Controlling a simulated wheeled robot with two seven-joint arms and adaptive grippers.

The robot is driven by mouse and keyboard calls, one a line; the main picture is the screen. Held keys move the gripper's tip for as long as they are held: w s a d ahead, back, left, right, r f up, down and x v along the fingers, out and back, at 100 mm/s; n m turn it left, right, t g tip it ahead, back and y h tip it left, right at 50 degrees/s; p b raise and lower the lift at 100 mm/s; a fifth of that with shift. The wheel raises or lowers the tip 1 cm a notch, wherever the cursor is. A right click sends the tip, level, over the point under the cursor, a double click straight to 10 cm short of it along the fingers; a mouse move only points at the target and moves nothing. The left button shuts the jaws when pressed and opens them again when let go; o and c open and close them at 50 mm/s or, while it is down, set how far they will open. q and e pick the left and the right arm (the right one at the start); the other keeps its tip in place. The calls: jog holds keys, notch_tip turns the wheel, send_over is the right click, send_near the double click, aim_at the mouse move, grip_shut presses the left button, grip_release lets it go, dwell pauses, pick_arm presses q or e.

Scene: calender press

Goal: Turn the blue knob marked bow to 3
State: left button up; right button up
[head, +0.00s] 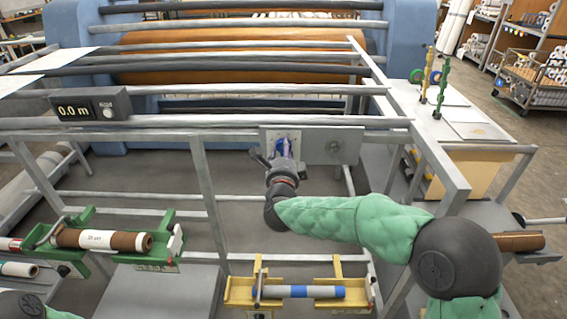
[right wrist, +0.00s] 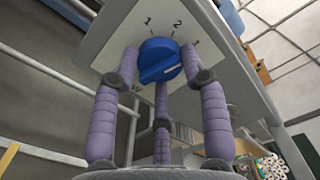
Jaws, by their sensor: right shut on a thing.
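The blue knob (right wrist: 160,61) sits on a pale panel face in the right wrist view, with the marks 1 and 2 above it and a partly hidden mark to their right. A raised bar crosses the knob; I cannot tell which mark it points to. My right gripper (right wrist: 160,72) is shut on the knob, its purple fingers around the rim. In the head view my right gripper (head: 284,155) is at the grey panel (head: 330,150) on the frame and hides most of the knob. My left gripper is not in view.
A display box reading 0.0 m (head: 85,106) sits on the rails at left. A green cradle holds a brown roll (head: 100,239); a yellow cradle holds a blue and white roll (head: 300,291). Frame rails and posts surround the panel. A side table (head: 480,130) stands at right.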

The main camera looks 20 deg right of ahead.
jog(key=shift+a+f+m+b, duration=0.1)
jog(key=shift+m+b, duration=0.5)
jog(key=shift+b, duration=0.1)
jog(key=o, duration=1.2)
jog(key=shift+w, duration=0.1)
jog(key=shift+c, duration=0.2)
jog(key=v, duration=1.2)
